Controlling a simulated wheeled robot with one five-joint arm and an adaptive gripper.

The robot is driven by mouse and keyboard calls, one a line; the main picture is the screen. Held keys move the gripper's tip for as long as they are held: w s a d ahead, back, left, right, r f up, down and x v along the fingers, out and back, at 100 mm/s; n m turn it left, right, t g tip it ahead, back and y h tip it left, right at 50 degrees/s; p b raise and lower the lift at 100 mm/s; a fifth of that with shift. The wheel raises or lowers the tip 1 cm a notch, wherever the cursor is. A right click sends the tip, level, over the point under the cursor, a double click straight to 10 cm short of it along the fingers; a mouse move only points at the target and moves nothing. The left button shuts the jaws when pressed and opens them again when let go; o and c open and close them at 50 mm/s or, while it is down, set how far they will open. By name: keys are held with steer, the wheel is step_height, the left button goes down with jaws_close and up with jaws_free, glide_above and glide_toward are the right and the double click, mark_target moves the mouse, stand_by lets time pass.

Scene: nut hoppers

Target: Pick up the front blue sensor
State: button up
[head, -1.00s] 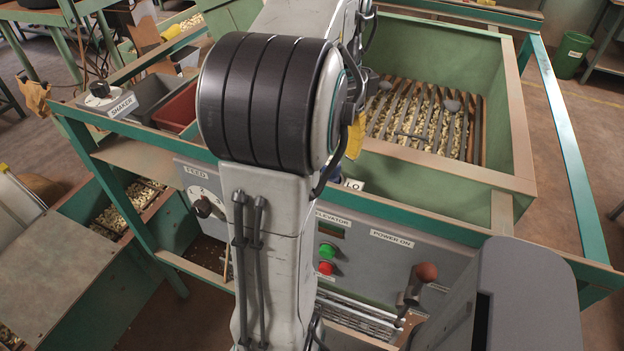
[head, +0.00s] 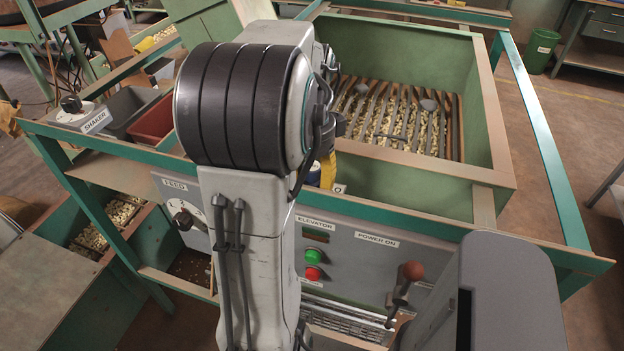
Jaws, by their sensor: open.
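A small blue patch (head: 314,174), which could be the front blue sensor, shows just right of my arm, above the front panel's upper edge. Most of it is hidden by the arm, so its shape cannot be made out. My gripper (head: 328,168) shows only in part, as a yellow piece below a dark wrist, beside and seemingly just above the blue patch. The gripper is open. The arm hides most of it, and I cannot tell whether it touches the blue patch.
The front panel (head: 370,262) carries a feed dial (head: 183,219), green (head: 313,256) and red (head: 313,273) buttons and a red-knobbed lever (head: 412,272). Behind is a green hopper (head: 400,190) with nuts under a slatted grate (head: 445,125). Grey and red bins (head: 152,120) stand left.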

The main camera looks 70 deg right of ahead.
steer(key=shift+c, duration=0.2)
jaws_close()
stand_by(0.3)
